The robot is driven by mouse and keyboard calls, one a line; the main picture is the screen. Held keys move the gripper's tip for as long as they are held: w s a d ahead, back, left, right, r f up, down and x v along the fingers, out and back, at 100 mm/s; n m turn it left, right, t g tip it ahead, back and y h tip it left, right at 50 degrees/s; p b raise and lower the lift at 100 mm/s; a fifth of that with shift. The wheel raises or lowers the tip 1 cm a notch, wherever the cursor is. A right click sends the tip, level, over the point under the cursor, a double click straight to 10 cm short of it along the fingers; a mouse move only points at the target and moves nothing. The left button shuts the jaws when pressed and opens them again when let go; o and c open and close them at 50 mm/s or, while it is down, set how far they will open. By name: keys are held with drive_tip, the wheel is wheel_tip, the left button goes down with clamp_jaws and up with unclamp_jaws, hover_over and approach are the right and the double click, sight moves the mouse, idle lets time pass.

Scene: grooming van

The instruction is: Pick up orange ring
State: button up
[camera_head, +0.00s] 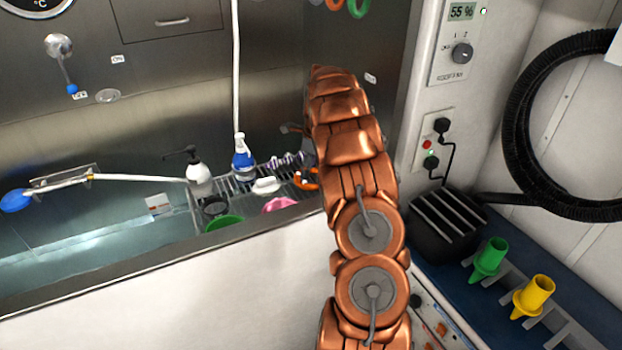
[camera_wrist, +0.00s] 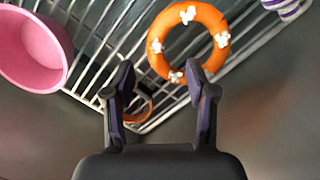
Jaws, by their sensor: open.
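The orange ring (camera_wrist: 223,22) has small white bone-shaped marks and lies on a white wire rack in the wrist view. In the head view only part of the orange ring (camera_head: 306,181) shows beside my copper arm. My gripper (camera_wrist: 160,80) is open, its two dark fingers apart and empty. In the wrist view the fingertips appear just below the ring's near edge, with the right fingertip close to it. I cannot tell whether they touch. In the head view the arm hides much of the gripper.
The wire rack (camera_wrist: 98,52) also holds a pink bowl (camera_wrist: 30,45) and a purple-striped item (camera_wrist: 284,6). In the head view, a green bowl (camera_head: 224,222), a white pump bottle (camera_head: 198,175) and a blue-and-white bottle (camera_head: 242,158) stand nearby. The tub's front wall (camera_head: 190,290) is close to the rack.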

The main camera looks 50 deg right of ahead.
drive_tip(key=shift+s+a+f+p, duration=0.15)
drive_tip(key=shift+f+p, duration=0.3)
drive_tip(key=shift+f, duration=0.7)
drive_tip(key=shift+w+a+f+p, duration=0.15)
drive_tip(key=shift+f+p, duration=0.15)
drive_tip(key=shift+f, duration=0.7)
drive_tip(key=shift+w+a+f+p, duration=0.1)
drive_tip(key=shift+f+p, duration=0.2)
drive_tip(key=shift+f, duration=0.65)
clamp_jaws()
